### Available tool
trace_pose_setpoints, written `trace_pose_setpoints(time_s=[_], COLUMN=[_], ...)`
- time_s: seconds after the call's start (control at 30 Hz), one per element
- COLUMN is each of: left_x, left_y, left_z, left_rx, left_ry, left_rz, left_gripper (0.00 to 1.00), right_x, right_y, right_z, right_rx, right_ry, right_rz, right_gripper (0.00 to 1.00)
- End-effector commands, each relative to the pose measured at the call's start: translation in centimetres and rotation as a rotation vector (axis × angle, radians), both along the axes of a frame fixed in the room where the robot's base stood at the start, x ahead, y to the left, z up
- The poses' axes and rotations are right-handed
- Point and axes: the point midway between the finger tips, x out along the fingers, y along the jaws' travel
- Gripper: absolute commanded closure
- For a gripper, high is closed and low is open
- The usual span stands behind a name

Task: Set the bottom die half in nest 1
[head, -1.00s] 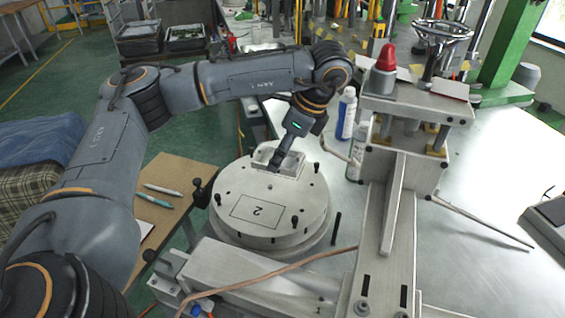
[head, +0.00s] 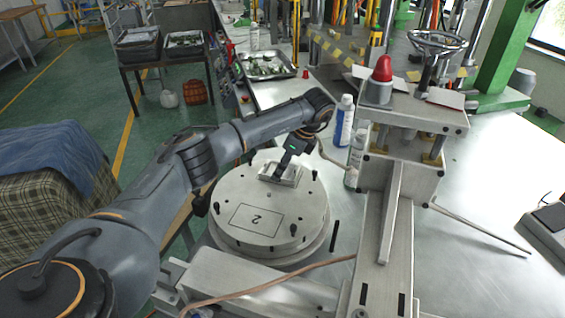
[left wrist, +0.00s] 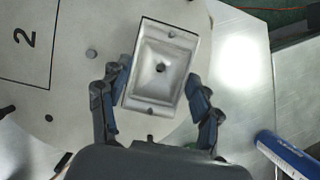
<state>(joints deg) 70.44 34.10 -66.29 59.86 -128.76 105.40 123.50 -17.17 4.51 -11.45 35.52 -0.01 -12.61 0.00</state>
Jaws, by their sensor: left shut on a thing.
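The bottom die half, a pale metal rectangular block (head: 291,180), is at the far side of the round turntable plate (head: 222,207). In the left wrist view the die half (left wrist: 144,92) shows a stepped recess with a dark central hole and a small hole near each end. My left gripper (left wrist: 157,82) is shut on its two long sides; it also shows in the head view (head: 279,175). The die half lies slightly tilted in the wrist picture. I cannot tell whether it touches the plate. No nest 1 marking is visible there. My right gripper is out of view.
An outlined rectangle marked 2 (head: 256,218) on the plate is empty. Black pins stand around the plate. The press column with a red-capped part (head: 382,70) stands right of it. Bottles (head: 343,120) stand behind. The bench at right is mostly clear.

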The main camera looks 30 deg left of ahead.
Motion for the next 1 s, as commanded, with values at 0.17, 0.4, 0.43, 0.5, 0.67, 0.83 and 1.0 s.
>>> trace_pose_setpoints(time_s=[0.17,0.4,0.43,0.5,0.67,0.83,1.0], left_x=[0.0,0.0,0.0,0.0,0.0,0.2,0.6], left_y=[0.0,0.0,0.0,0.0,0.0,-0.4,-1.6], left_z=[-0.5,-0.5,-0.5,-0.5,-0.5,0.3,3.0], left_rx=[0.001,-0.001,-0.001,-0.001,0.0,-0.001,-0.001], left_ry=[-0.003,-0.002,-0.002,-0.002,-0.002,-0.004,-0.008], left_rz=[0.0,0.001,0.001,0.001,0.0,-0.001,-0.002], left_gripper=[0.84,0.14,0.14,0.14,0.14,0.14,0.14], right_x=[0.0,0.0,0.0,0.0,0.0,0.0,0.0], right_y=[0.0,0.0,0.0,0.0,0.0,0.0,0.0], right_z=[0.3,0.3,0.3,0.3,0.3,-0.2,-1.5], right_rx=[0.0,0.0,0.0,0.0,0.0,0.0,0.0], right_ry=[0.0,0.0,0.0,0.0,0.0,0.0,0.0], right_rz=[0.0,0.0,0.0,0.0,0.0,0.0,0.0], right_gripper=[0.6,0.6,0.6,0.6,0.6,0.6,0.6])
